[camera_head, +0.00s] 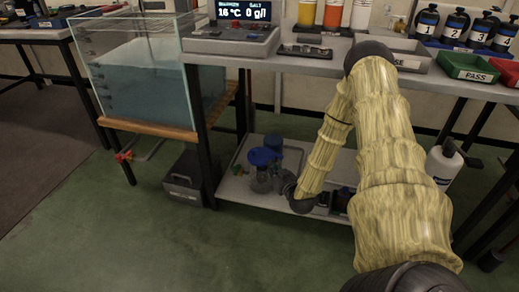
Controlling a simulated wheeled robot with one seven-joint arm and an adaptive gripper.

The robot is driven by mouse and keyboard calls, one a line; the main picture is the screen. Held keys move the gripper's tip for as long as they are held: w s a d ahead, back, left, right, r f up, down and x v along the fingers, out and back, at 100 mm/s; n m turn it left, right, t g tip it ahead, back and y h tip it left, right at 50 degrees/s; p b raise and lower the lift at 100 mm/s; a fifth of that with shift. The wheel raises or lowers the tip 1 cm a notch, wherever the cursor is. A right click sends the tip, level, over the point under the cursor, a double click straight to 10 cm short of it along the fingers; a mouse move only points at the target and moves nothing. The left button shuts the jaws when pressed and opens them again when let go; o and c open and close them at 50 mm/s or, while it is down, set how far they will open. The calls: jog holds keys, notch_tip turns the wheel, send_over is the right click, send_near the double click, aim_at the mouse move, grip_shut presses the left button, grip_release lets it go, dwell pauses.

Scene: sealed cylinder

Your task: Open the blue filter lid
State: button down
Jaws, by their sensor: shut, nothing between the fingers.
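The blue filter lid (262,156) sits on top of a clear filter canister (262,181) on the low shelf under the bench. The lid looks seated on the canister, roughly level. My gripper (284,181) is low beside the canister, on its right, below the lid's height. It is shut with nothing in it. It looks very close to the canister; I cannot tell whether they touch. My wrist and forearm hide part of the shelf to the right.
A darker blue cylinder (274,146) stands behind the lid. The bench top (310,66) overhangs the shelf (235,188). A water tank (150,80) and a black case (186,181) stand left. The green floor in front is clear.

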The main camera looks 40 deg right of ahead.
aim_at(258, 160)
jog(key=b+x, duration=0.2)
jog(key=x, duration=0.4)
jog(key=b+x, duration=0.3)
jog(key=x, duration=0.3)
jog(key=shift+w+f, duration=0.25)
jog(key=shift+w, duration=0.05)
jog(key=shift+w+d+b, duration=0.2)
jog(key=shift+w+b, duration=0.2)
jog(key=shift+w, duration=0.25)
